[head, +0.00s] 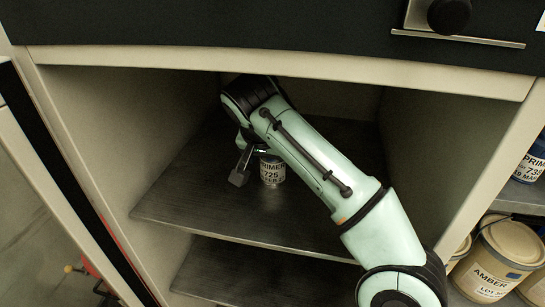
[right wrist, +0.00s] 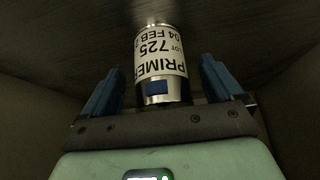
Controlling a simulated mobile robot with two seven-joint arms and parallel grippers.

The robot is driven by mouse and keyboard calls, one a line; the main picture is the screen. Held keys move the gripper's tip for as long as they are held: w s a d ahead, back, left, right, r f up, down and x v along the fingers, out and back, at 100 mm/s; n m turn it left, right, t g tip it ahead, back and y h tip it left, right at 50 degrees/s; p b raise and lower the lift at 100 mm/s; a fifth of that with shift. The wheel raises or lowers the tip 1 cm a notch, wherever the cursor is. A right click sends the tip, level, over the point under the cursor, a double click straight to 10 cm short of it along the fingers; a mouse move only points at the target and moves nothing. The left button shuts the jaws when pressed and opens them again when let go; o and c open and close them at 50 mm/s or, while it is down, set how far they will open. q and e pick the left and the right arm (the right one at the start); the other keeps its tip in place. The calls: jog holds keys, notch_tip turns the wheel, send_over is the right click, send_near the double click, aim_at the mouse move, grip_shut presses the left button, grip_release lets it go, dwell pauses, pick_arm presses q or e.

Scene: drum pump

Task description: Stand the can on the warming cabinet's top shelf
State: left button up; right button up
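The can (head: 271,172) is small and silver with a white label reading PRIMER 725. It stands on the upper metal shelf (head: 180,205) inside the warming cabinet (head: 75,95). My right gripper (head: 246,165) reaches into the compartment, at the can. In the right wrist view the can (right wrist: 160,55) is between the two blue fingers of the gripper (right wrist: 160,78). A gap shows between the can and each finger, so the gripper is open around it. The can's top is partly hidden by the gripper in the head view. My left gripper is not in view.
A lower shelf (head: 240,275) lies beneath. The compartment has side walls and a front top edge (head: 290,62) above my arm. At right, an AMBER tin (head: 495,262) and another PRIMER can (head: 532,165) stand outside the cabinet. The upper shelf is otherwise clear.

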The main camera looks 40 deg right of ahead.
aim_at(269, 164)
jog(key=shift+r, duration=0.1)
jog(key=shift+r+p, duration=0.3)
jog(key=shift+p+v, duration=0.65)
jog(key=shift+v, duration=0.5)
jog(key=shift+s+a+f+b, duration=0.15)
jog(key=shift+s+a+b, duration=0.1)
jog(key=shift+a, duration=0.2)
jog(key=shift+s+a+f+b, duration=0.15)
jog(key=shift+s+a+b, duration=0.1)
jog(key=shift+a, duration=0.2)
jog(key=s+a, duration=0.1)
jog(key=a, duration=0.1)
jog(key=s+a, duration=0.3)
jog(key=a, duration=0.1)
jog(key=shift+s+a, duration=0.65)
jog(key=shift+a, duration=0.2)
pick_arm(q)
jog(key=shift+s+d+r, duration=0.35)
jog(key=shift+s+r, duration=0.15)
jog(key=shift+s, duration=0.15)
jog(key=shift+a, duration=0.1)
